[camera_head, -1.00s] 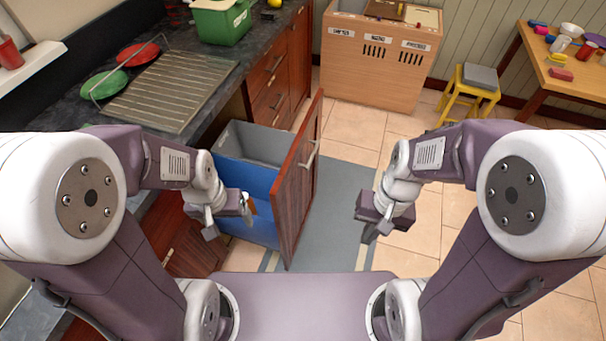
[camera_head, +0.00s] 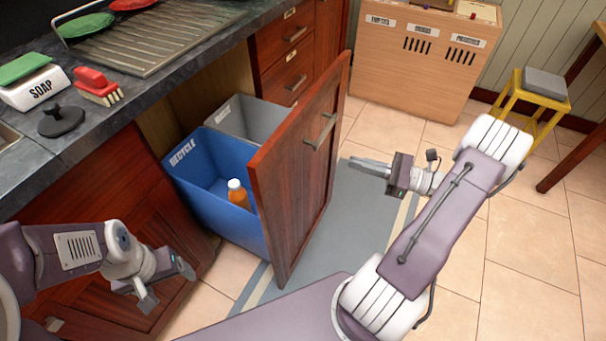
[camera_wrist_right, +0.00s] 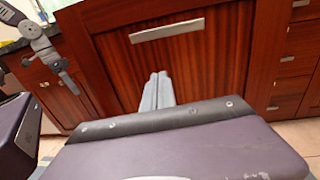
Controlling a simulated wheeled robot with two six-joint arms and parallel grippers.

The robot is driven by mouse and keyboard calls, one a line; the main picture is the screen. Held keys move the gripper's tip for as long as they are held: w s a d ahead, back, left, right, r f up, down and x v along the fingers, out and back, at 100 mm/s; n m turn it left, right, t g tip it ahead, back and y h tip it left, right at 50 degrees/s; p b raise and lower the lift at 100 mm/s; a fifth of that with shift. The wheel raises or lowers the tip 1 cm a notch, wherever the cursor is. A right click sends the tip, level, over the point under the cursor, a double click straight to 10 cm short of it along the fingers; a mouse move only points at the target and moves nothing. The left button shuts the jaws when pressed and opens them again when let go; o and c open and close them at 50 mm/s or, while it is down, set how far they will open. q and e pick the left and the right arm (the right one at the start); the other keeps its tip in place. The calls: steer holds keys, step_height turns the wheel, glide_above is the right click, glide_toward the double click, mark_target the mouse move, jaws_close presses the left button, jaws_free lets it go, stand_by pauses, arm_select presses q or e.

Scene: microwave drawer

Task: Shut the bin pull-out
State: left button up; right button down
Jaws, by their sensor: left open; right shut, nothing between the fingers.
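The bin pull-out stands open from the cabinet, its reddish wooden front panel (camera_head: 300,165) turned toward the right. A metal handle (camera_head: 322,131) is on that panel. Behind the panel are a blue bin (camera_head: 210,175) marked RECYCLE, with an orange bottle (camera_head: 238,194) inside, and a grey bin (camera_head: 252,118). My right gripper (camera_head: 355,166) is shut and empty, apart from the panel on its outer side. In the right wrist view its fingers (camera_wrist_right: 158,92) point at the panel (camera_wrist_right: 205,60), below the handle (camera_wrist_right: 167,31). My left gripper (camera_head: 170,284) is open and empty, low before the cabinet left of the bins.
A wooden sorting cabinet (camera_head: 415,60) and a yellow stool (camera_head: 537,95) stand behind. A grey mat (camera_head: 350,225) lies on the floor right of the panel.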

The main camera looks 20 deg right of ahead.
step_height(320, 180, down, 3)
steer(key=s+d+m+t+h, duration=0.1)
steer(key=s+d, duration=0.1)
steer(key=b, duration=0.5)
glide_toward(312, 151)
steer(key=x, duration=0.5)
steer(key=shift+w+a+f, duration=0.1)
steer(key=shift+a, duration=0.2)
steer(key=shift+w+a, duration=0.35)
steer(key=shift+w, duration=0.1)
arm_select(q)
step_height(312, 151, down, 7)
steer(key=shift+a+r, duration=0.1)
steer(key=shift+r, duration=0.05)
arm_select(e)
steer(key=shift+w, duration=0.1)
